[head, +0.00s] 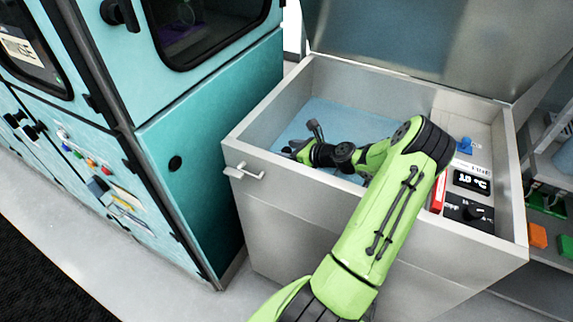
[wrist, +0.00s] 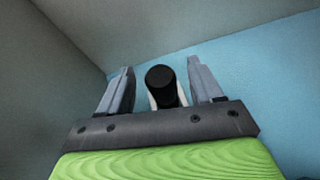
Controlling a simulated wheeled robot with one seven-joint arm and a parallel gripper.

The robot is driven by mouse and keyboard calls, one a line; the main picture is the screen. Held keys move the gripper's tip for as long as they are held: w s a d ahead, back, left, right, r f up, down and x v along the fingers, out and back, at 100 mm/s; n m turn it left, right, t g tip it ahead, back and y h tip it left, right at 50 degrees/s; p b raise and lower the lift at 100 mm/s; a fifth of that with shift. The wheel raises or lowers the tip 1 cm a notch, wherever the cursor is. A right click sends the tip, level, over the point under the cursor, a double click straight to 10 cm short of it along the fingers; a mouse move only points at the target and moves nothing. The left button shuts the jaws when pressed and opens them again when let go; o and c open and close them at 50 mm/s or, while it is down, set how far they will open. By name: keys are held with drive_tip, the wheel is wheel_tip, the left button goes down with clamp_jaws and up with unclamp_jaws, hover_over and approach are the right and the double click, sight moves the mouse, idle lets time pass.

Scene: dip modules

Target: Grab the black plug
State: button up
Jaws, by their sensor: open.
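The black plug (wrist: 161,76) shows in the wrist view as a round black end on a dark stem, between the two grey fingers of my gripper (wrist: 160,68). A gap shows on each side of it, so the fingers are apart from it. White parts show behind its stem. In the head view, my gripper (head: 297,150) is down inside the metal basin, low over its blue floor. A dark upright piece (head: 315,129) beside the fingers there looks like the plug. The plug's lower end is hidden.
The metal basin (head: 262,163) has high walls and a raised lid (head: 430,40) behind. A teal cabinet (head: 205,150) stands to the left.

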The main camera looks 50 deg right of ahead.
sight(282, 150)
drive_tip(key=x, duration=0.3)
drive_tip(key=shift+f, duration=0.1)
drive_tip(key=shift+c, duration=0.4)
drive_tip(key=c, duration=1)
